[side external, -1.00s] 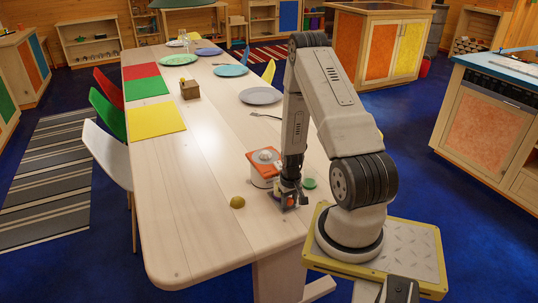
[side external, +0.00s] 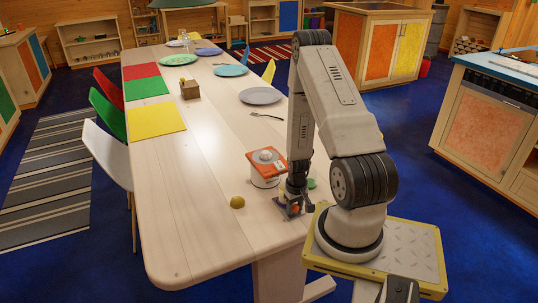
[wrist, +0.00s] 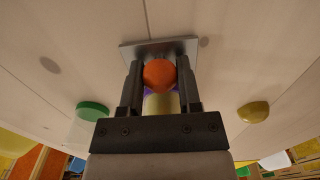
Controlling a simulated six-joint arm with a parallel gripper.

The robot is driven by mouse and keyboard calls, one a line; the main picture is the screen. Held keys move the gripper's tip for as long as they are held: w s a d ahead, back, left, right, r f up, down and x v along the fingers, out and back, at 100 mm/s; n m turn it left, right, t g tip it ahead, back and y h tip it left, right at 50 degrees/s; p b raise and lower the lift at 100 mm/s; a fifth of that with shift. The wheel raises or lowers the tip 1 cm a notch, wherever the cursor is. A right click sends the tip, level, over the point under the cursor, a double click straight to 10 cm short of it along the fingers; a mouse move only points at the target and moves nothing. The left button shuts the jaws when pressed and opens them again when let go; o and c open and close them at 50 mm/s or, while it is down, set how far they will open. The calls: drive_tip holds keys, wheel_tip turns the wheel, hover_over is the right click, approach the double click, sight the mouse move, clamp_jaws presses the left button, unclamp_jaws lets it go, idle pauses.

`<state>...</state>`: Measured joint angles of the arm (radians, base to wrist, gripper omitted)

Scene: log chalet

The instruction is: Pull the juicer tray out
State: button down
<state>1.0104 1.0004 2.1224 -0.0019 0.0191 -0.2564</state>
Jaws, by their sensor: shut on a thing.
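The juicer (side external: 265,167), a white body with an orange square top, stands on the near part of the table. My gripper (side external: 292,207) is low over the table, in front and to the right of the juicer, with a small gap between them. In the wrist view my gripper (wrist: 160,85) is shut on a rounded orange piece (wrist: 158,73), seemingly the tray's handle. A flat grey plate (wrist: 180,46), seemingly the juicer tray, lies just beyond the fingertips. Purple and pale yellow parts show between the fingers. The juicer body is not clear in the wrist view.
A yellow rounded fruit-like piece (side external: 237,202) lies left of my gripper. A green-topped item (side external: 311,183) is close on the right, also seen in the wrist view (wrist: 92,110). A fork (side external: 266,116) and plates lie farther back. The table's near left is clear.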

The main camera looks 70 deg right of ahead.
drive_tip(key=shift+s+a, duration=0.95)
drive_tip(key=shift+s, duration=0.1)
drive_tip(key=shift+c, duration=1.6)
unclamp_jaws()
drive_tip(key=shift+r, duration=0.2)
drive_tip(key=shift+r, duration=2.85)
drive_tip(key=shift+w, duration=0.1)
